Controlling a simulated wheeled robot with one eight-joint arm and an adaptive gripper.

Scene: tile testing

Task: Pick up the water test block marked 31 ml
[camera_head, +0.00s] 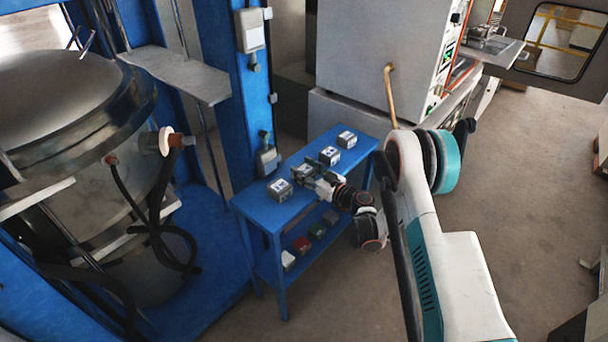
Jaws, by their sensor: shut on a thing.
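Several small grey test blocks with white labelled tops stand in a row on the blue table (247,205). One block (280,189) is at the near left end, one (330,156) is right of the middle, and one (346,139) is at the far right end. My gripper (306,174) reaches in from the right and is shut on another block (301,170), second from the near left end. That block is partly hidden by the fingers. I cannot tell whether it touches the tabletop. The labels are too small to read, so I cannot tell which block is marked 31 ml.
The lower shelf holds several small blocks, including a red one (301,244) and a green one (317,231). A blue post (228,100) and a large metal vessel (70,100) stand left. A grey machine (375,60) stands behind the table. The floor (530,170) at right is open.

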